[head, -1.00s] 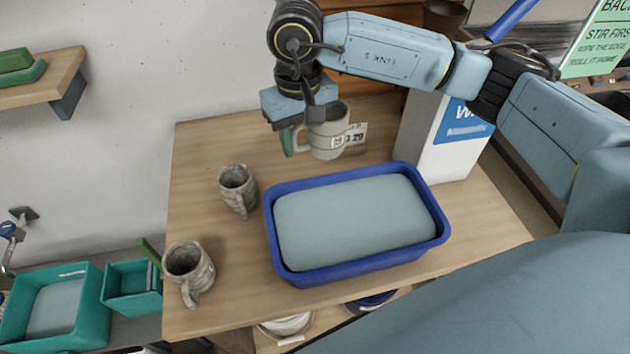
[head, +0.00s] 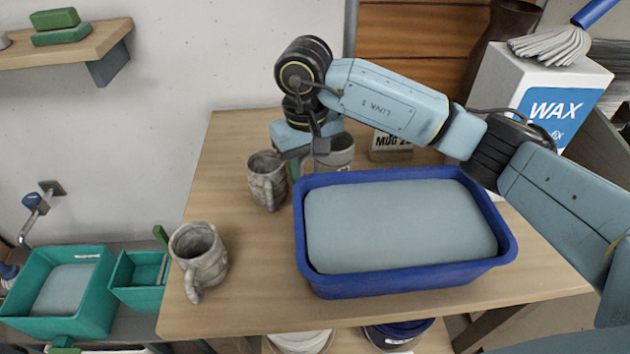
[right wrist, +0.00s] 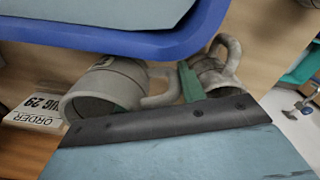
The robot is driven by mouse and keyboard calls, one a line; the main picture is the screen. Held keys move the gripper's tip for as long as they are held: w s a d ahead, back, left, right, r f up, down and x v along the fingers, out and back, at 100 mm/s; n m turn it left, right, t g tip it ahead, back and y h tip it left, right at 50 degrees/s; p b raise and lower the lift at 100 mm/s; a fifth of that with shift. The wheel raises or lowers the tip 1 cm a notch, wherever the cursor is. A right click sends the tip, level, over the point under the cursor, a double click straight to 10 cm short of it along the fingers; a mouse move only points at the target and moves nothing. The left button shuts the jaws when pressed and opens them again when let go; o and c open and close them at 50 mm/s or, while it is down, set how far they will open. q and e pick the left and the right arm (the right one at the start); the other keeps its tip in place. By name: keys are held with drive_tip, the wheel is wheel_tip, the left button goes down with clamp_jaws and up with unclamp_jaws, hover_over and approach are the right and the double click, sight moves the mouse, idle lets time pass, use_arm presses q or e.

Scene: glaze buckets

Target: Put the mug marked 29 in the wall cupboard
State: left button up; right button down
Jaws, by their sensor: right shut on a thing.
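The grey mug (head: 338,152) is behind the blue tub in the head view, partly hidden by my right gripper. A card reading "MUG 29" (head: 392,142) stands to its right; it also shows in the right wrist view (right wrist: 38,112). My right gripper (head: 306,163) is shut on the mug at its handle side. In the right wrist view the mug (right wrist: 112,88) lies beyond the gripper, its handle by a green fingertip (right wrist: 190,82). I cannot tell whether the mug touches the table. My left gripper is out of view, and I cannot make out the wall cupboard.
A blue tub (head: 405,278) fills the table's (head: 250,305) front. Two mottled mugs (head: 266,182) (head: 200,255) stand left of it, one close to my gripper. A wax box (head: 545,85) stands at the right. A wall shelf (head: 75,48) holds green blocks.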

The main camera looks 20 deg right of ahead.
sight(308, 175)
drive_tip(key=shift+f, duration=1.9)
drive_tip(key=shift+f, duration=0.1)
drive_tip(key=c, duration=1.3)
unclamp_jaws()
drive_tip(key=shift+f+b, duration=0.1)
drive_tip(key=shift+b, duration=0.2)
drive_tip(key=o, duration=0.5)
drive_tip(key=shift+c, duration=0.2)
